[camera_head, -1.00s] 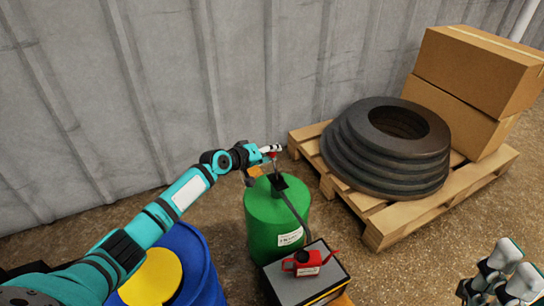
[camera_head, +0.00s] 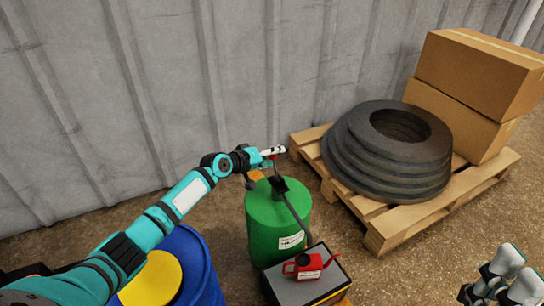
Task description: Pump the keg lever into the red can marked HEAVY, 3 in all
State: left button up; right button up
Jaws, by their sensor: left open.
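The green keg (camera_head: 268,222) stands upright on the floor near the middle. A black pump fitting (camera_head: 279,185) sits on its top, with a thin lever rising to a red end by my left gripper (camera_head: 272,155). My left gripper is open at the lever's upper end; whether it touches the lever is unclear. A dark hose (camera_head: 294,215) runs from the pump down towards the red can (camera_head: 309,266). The can has a pale label too small to read and stands on a grey-topped box (camera_head: 301,290) right of the keg. My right gripper (camera_head: 508,276) shows partly at the lower right, its jaws unclear.
A blue drum (camera_head: 206,277) with a yellow top stands left of the keg, under my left arm. A wooden pallet (camera_head: 401,230) at the right bears stacked dark rings (camera_head: 365,171) and cardboard boxes (camera_head: 487,72). A corrugated wall (camera_head: 160,80) closes the back.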

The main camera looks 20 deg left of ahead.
pick_arm(q)
jog(key=v, duration=1.2)
jog(key=shift+d, duration=0.15)
